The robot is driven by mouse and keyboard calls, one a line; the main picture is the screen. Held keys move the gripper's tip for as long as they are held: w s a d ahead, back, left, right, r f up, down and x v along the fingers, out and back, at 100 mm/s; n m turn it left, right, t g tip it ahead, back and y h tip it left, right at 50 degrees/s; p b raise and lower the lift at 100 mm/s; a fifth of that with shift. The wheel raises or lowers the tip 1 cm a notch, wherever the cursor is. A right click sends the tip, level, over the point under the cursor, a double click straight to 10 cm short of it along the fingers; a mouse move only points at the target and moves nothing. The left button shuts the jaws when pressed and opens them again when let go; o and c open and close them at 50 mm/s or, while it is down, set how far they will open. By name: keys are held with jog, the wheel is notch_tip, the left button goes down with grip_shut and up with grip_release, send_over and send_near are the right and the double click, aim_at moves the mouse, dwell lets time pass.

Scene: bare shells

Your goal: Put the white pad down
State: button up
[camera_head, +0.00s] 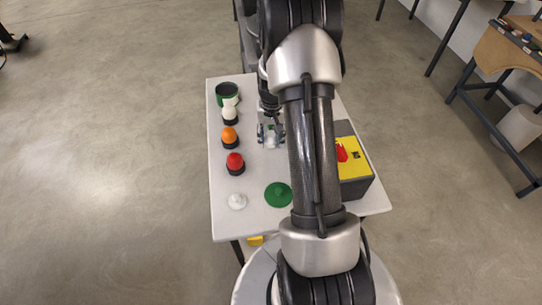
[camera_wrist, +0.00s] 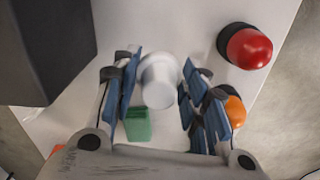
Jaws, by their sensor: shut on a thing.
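The white pad (camera_wrist: 158,82) is a pale, rounded piece between the blue-lined fingers of my gripper (camera_wrist: 162,84) in the wrist view. My gripper is shut on it, with a finger on each side. In the head view my gripper (camera_head: 270,133) is over the middle of the white table (camera_head: 250,224), and the pad shows only as a small pale patch. I cannot tell its height above the table. A green block (camera_wrist: 138,124) shows between the fingers, close to the left one; its height is also unclear.
A red (camera_head: 235,161), an orange (camera_head: 229,136) and a white rounded piece (camera_head: 230,113) stand in black holders on the left. A white piece (camera_head: 237,201) and green disc (camera_head: 278,194) lie in front. A yellow-topped box (camera_head: 355,170) stands right.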

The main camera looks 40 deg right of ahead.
aim_at(271, 159)
notch_tip(271, 159, down, 9)
jog(key=shift+r+b, duration=0.1)
jog(key=shift+b, duration=0.85)
jog(key=o, duration=0.9)
jog(key=shift+o, duration=0.2)
